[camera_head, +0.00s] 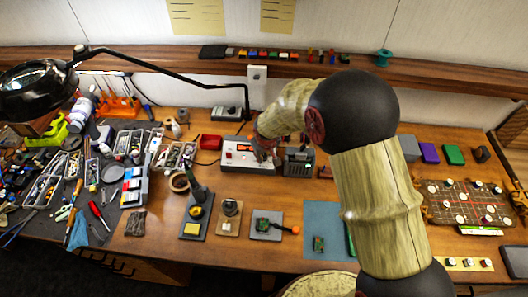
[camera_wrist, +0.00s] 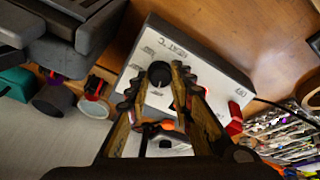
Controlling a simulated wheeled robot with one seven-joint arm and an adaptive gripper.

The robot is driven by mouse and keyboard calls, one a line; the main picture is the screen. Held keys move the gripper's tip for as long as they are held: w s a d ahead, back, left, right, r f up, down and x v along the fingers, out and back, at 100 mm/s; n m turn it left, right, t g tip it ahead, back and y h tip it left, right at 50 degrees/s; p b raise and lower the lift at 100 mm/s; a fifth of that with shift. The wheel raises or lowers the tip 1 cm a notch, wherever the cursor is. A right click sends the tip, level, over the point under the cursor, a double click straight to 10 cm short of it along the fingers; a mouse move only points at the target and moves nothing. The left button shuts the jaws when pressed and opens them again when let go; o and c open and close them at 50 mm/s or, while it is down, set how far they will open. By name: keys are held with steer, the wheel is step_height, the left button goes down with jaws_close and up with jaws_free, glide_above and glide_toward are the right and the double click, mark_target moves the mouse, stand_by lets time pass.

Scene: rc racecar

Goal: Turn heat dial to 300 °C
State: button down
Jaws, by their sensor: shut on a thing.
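The heat dial (camera_wrist: 160,73) is a dark round knob on the pale control box, beside printed "HEAT °C" lettering in the wrist view. The pale box (camera_head: 235,157) sits at the back middle of the bench in the head view. My gripper (camera_wrist: 158,84) has its fingers on either side of the dial, shut on it. The fingers hide part of the box's face. I cannot read the dial's pointer or setting. In the head view my gripper (camera_head: 265,152) is over the right part of the box, and the dial is hidden there.
A red switch (camera_wrist: 235,120) sits on the box near more lettering. A dark device (camera_head: 298,162) stands close to the box's right. A red tray (camera_head: 211,142) lies to its left. Small boards on mats lie in front. Tools crowd the bench's left side.

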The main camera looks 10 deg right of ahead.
steer(key=shift+n, duration=0.5)
steer(key=shift+p, duration=0.3)
steer(key=c, duration=1.5)
jaws_free()
steer(key=shift+c, duration=0.2)
steer(key=v, duration=1.2)
steer(key=shift+a, duration=0.1)
